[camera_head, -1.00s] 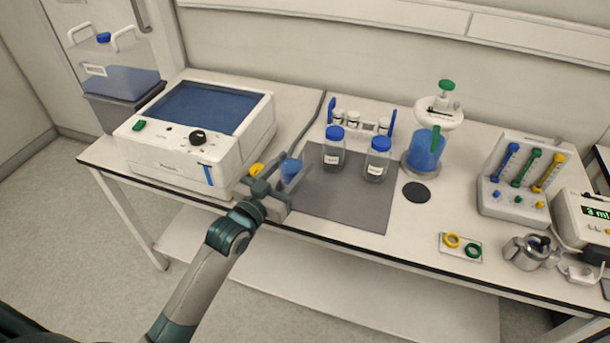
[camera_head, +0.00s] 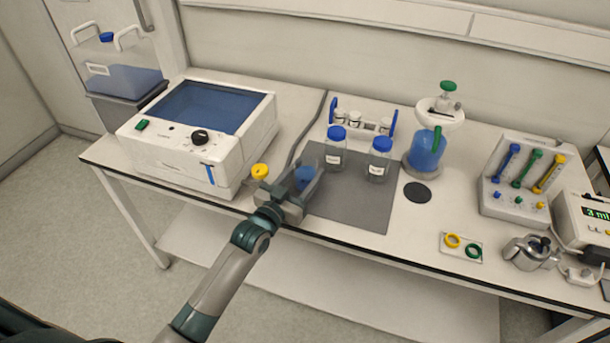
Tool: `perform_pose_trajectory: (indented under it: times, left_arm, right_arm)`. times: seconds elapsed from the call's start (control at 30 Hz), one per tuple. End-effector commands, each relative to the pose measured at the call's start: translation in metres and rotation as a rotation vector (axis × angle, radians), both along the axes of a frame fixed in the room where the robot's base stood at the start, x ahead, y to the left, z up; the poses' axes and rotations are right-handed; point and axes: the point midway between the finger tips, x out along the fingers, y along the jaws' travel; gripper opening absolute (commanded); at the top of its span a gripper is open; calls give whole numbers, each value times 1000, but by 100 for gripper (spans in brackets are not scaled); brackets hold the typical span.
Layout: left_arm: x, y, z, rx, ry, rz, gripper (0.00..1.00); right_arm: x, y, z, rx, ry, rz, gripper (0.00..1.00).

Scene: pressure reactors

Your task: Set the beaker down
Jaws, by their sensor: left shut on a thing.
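The beaker (camera_head: 305,176) holds blue liquid and is partly hidden by the fingers of my left gripper (camera_head: 300,183). My left gripper is shut on it, over the left part of the grey mat (camera_head: 345,213) near the table's front. The beaker looks roughly upright. I cannot tell whether its base touches the mat. My right gripper is not in view.
Two blue-capped bottles (camera_head: 335,150) (camera_head: 379,160) stand at the back of the mat. A yellow-topped item (camera_head: 260,171) is just left of my gripper, beside the white machine (camera_head: 200,135). The mat's front right is clear. A black disc (camera_head: 417,193) lies to the right.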

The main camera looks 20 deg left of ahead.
Motion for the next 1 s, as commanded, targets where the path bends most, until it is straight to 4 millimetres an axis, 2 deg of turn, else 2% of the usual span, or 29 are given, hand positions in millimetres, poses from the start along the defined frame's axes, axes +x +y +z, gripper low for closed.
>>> perform_pose_trajectory:
  times: [0.1,0.2,0.57,0.6,0.67,1.0]
  left_arm:
    - [0,0,-9,0,-1,1,21]
    - [0,0,-10,-1,-4,1,21]
    - [0,0,-13,-1,-3,1,21]
    - [0,0,-13,0,-2,1,56]
    - [0,0,-13,0,-2,1,67]
    - [0,0,-12,0,-2,1,67]
  right_arm:
    - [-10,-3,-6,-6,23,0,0]
    - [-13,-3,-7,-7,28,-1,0]
    - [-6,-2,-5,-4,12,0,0]
    - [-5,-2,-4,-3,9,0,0]
    - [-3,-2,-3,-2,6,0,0]
    - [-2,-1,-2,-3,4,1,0]
